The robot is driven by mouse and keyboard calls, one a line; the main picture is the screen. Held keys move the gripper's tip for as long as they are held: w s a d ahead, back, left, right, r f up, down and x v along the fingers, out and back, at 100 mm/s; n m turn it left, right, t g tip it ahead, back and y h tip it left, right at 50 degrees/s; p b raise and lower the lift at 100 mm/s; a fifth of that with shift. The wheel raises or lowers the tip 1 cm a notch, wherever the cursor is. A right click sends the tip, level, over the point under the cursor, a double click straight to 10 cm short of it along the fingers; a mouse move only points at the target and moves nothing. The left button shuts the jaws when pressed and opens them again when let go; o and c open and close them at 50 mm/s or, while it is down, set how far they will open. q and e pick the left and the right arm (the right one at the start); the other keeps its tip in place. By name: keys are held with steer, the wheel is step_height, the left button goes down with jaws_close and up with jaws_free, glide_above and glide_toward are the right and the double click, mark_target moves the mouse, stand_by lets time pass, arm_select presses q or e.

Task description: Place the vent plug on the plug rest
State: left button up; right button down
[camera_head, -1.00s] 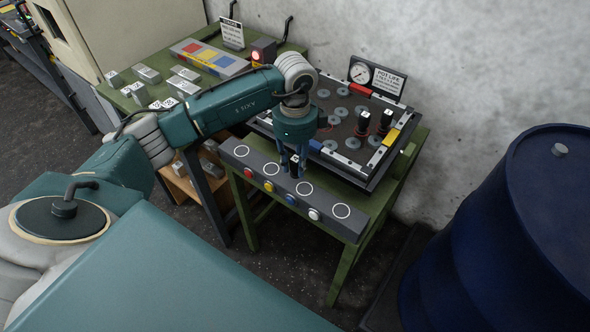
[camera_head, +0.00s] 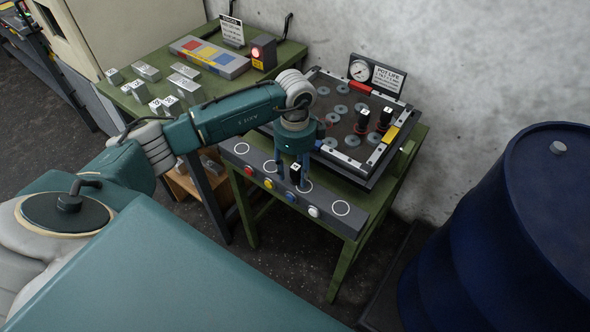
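My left gripper (camera_head: 292,182) is over the grey bar (camera_head: 323,200) with white rings and coloured buttons. Its fingers are spread apart on either side of a small black piece (camera_head: 295,174) with a pale top. The piece is upright at the bar, between the second and third rings; I cannot tell whether it rests on the bar. A small grey cap (camera_head: 559,148) sits on top of the blue drum (camera_head: 500,235) at the right; I cannot tell if it is the vent plug. No plug rest is clearly identifiable. My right gripper is not in view.
Behind the bar is a tray (camera_head: 376,172) with grey discs and two black pieces (camera_head: 385,117). A gauge with a sign (camera_head: 375,76) stands behind it.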

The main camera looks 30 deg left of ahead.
mark_target(295, 167)
arm_select(q)
steer(key=shift+r, duration=0.1)
steer(key=shift+r, duration=0.2)
step_height(295, 167, up, 11)
steer(key=b, duration=0.3)
steer(key=shift+f, duration=0.2)
steer(key=shift+r, duration=0.6)
